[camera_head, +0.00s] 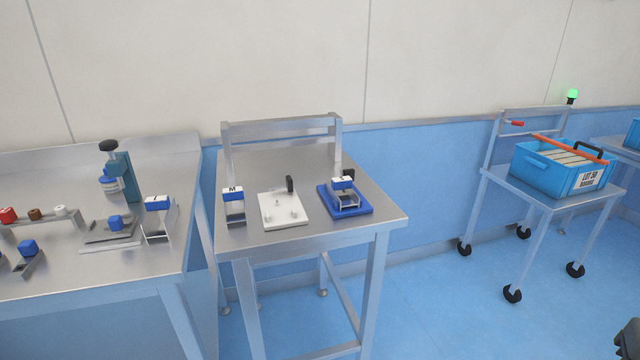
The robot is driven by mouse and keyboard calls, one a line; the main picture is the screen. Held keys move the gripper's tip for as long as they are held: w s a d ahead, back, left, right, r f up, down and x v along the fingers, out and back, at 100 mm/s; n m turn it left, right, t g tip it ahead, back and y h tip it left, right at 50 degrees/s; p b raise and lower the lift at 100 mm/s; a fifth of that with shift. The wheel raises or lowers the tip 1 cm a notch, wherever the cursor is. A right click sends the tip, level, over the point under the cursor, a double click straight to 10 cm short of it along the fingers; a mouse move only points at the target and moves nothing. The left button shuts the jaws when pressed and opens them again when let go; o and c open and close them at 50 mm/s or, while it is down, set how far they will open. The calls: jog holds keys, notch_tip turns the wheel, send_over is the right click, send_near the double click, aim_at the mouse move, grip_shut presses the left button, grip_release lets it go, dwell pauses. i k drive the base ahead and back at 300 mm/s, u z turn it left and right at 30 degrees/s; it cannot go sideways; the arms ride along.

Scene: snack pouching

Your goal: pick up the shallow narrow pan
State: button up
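I cannot tell for sure which piece is the shallow narrow pan. A small grey piece with a blue cube grip (28,247) lies at the left bench's front left. A similar blue-gripped flat piece (115,223) sits on a grey stand below a bench press. Taller metal pieces with blue lettered tops stand on the left bench (158,204), at the middle table's left (233,193), marked M, and on a blue plate (344,185). A dark part at the bottom right corner may be mine; no gripper fingers show.
The left bench (60,277) also holds a press (123,175) and a rack (38,217) with small coloured knobs. The middle table (258,164) holds a white pegged plate (282,210). A wheeled cart (545,197) at right carries a blue crate (540,175). Blue floor between is clear.

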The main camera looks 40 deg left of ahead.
aim_at(339, 189)
jog(key=u, duration=0.7)
jog(key=i, duration=0.75)
jog(key=u, duration=0.85)
